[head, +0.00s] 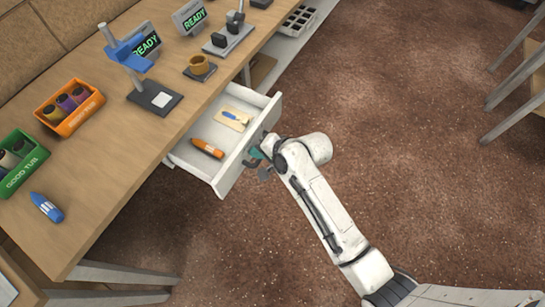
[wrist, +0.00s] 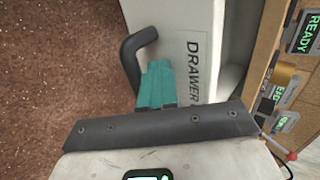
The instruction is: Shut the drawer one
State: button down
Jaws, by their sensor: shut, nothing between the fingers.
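A white drawer (head: 224,182) stands pulled out from under the wooden workbench in the head view. An orange tool (head: 207,148) and a pale card with a blue item (head: 233,117) lie inside it. In the wrist view the drawer front (wrist: 178,22) fills the top middle, with the lettering DRAWER; any number after it is hidden by my gripper. A dark bent handle (wrist: 137,45) sticks out from this front. My gripper (head: 256,153) is at the outside of the drawer front. Its teal fingers (wrist: 155,72) are shut and empty beside the handle; I cannot tell whether they touch it.
The bench (head: 120,150) carries an orange bin (head: 69,108), a green bin (head: 20,160), a blue tool (head: 46,207), a stand with a blue arm (head: 150,94) and a brown ring (head: 199,65). A wooden shelf or table stands at right. The brown floor between is clear.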

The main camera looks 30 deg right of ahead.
jog(key=b, duration=0.4)
send_near(213, 137)
jog(key=w+a, duration=0.1)
jog(key=w, duration=0.1)
jog(key=w+a+f, duration=0.1)
jog(key=w, duration=0.1)
jog(key=w+a+f, duration=0.1)
jog(key=w, duration=0.1)
jog(key=shift+w+a, duration=0.25)
jog(key=shift+w, duration=0.05)
jog(key=shift+w+a+r, duration=0.1)
jog(key=shift+w+a, duration=0.1)
jog(key=shift+w, duration=0.25)
jog(key=shift+w+r+b, duration=0.1)
jog(key=shift+r+b, duration=0.05)
jog(key=shift+b, duration=0.15)
jog(key=shift+a+r, duration=0.1)
jog(key=shift+r, duration=0.05)
